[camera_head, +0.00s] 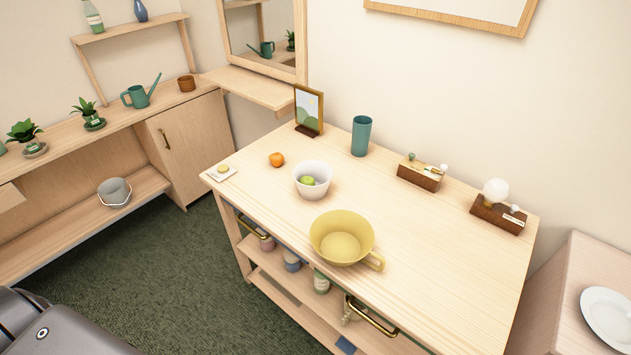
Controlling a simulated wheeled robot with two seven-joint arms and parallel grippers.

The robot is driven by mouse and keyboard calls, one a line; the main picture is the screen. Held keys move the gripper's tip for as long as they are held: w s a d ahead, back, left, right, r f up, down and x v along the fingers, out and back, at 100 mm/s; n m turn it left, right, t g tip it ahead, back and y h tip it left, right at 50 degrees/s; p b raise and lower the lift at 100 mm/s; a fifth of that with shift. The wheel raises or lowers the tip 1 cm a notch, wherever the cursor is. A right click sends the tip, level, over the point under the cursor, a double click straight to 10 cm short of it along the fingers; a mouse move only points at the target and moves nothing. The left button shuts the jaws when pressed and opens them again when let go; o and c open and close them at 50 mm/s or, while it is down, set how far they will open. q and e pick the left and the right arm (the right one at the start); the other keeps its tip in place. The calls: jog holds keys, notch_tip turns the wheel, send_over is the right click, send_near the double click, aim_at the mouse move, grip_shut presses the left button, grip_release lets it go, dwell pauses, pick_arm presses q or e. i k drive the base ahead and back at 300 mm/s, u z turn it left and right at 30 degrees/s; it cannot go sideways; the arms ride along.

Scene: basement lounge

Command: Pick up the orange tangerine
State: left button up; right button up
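The orange tangerine (276,159) is small and round. It rests on the light wooden table top (420,250), toward its left end, to the left of and a little behind a white bowl (313,191) with a green fruit (308,181) in it. Nothing covers the tangerine or touches it. Neither of my grippers shows in the head view.
Around the tangerine stand a picture frame (309,109), a teal cup (361,136) and a small white coaster (223,173). A yellow pan (342,238) sits at the front edge. The table's right front is clear.

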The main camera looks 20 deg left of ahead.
aim_at(277, 159)
jog(key=k, duration=1.3)
jog(key=u, duration=0.6)
jog(key=i, duration=1.55)
jog(key=z, duration=0.6)
